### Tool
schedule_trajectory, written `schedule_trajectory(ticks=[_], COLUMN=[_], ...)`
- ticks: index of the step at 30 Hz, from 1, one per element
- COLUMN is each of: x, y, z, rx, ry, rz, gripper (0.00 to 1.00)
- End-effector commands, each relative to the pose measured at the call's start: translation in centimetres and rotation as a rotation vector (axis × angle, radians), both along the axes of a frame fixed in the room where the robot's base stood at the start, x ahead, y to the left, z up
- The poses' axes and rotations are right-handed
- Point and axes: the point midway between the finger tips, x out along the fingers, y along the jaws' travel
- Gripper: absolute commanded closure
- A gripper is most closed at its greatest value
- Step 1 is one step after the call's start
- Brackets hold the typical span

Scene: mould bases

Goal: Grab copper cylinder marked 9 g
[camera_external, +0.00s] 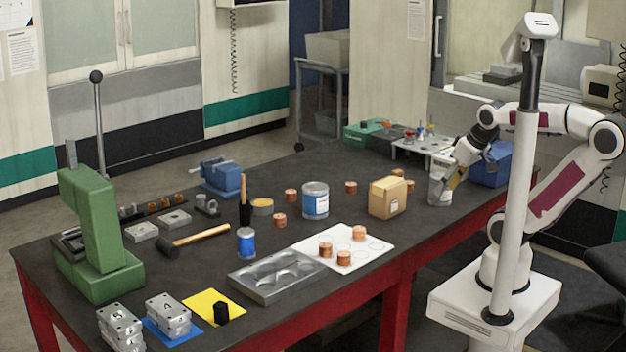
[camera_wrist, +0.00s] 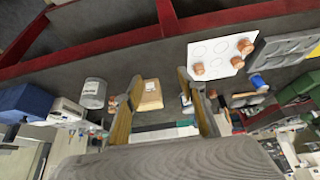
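Several copper cylinders stand about the table; no mass marking is readable. On the white sheet (camera_external: 375,250) are a front-left cylinder (camera_external: 325,250), a front cylinder (camera_external: 344,258) and a back cylinder (camera_external: 359,232). Others stand left of the paint can (camera_external: 291,195), in front of it (camera_external: 280,220), behind it (camera_external: 351,187) and beside the cardboard box (camera_external: 410,185). My gripper (camera_external: 453,183) is over the table's right end, right of the box. In the wrist view my gripper (camera_wrist: 160,85) has its fingers wide apart, with nothing between them; the sheet's cylinders (camera_wrist: 238,62) lie off to the right.
The cardboard box (camera_external: 388,198) and blue-white paint can (camera_external: 315,200) stand mid-table. A grey-white can (camera_external: 437,190) and blue bin (camera_external: 490,165) are close to my gripper. A metal mould (camera_external: 277,277), hammer (camera_external: 200,238) and green press (camera_external: 95,235) are farther left.

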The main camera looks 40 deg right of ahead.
Motion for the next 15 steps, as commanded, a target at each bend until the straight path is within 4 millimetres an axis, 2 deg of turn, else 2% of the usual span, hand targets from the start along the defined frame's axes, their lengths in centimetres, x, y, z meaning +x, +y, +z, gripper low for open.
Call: schedule_trajectory(ticks=[2,3,15], x=[0.00,0.00,0.31], y=[0.00,0.00,0.13], z=[0.00,0.00,0.17], rx=[0.000,0.000,0.009], ry=[0.000,0.000,-0.005], rz=[0.000,0.000,-0.006], gripper=[0.60,0.53,0.53])
